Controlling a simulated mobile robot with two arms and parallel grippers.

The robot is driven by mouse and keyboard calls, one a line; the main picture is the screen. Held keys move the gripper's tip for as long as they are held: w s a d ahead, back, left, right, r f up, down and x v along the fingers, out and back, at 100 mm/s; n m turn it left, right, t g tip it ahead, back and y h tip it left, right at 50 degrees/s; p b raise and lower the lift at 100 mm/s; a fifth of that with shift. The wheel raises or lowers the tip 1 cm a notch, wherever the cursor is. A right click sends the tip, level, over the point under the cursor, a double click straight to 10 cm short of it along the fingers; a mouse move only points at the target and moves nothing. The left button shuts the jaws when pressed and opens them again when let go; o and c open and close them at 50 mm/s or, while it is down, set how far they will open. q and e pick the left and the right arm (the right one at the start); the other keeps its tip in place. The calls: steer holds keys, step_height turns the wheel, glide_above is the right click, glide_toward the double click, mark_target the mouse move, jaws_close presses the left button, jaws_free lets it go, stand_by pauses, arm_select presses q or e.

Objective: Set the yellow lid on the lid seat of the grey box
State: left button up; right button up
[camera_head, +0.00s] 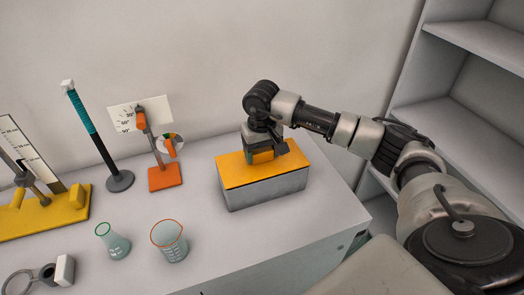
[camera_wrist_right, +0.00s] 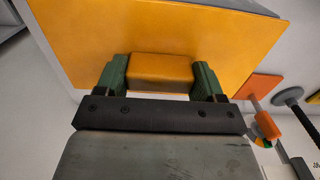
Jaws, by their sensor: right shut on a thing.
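The yellow lid (camera_head: 236,173) lies flat over the top of the grey box (camera_head: 262,191) on the bench. Its edges look roughly in line with the box, but I cannot tell whether it is fully seated. My right gripper (camera_head: 264,156) is above the lid, shut on the lid's raised block handle. In the right wrist view the lid (camera_wrist_right: 150,35) fills the upper part, and the two green fingers of my right gripper (camera_wrist_right: 161,75) press on both sides of the handle. The lid seat is hidden under the lid. My left gripper is not in view.
Left of the box are an orange-based stand (camera_head: 165,178), a dark rod stand (camera_head: 119,181), a yellow-based apparatus (camera_head: 45,217), a flask (camera_head: 115,243) and a beaker (camera_head: 171,244). Shelves (camera_head: 470,125) stand at the right. The bench in front of the box is clear.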

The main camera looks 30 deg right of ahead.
steer(key=shift+f+b, duration=0.3)
steer(key=shift+b, duration=0.1)
stand_by(0.4)
steer(key=o, duration=1.1)
step_height(320, 180, up, 11)
steer(key=b, duration=0.2)
steer(key=shift+b, duration=0.3)
steer(key=shift+f, duration=0.15)
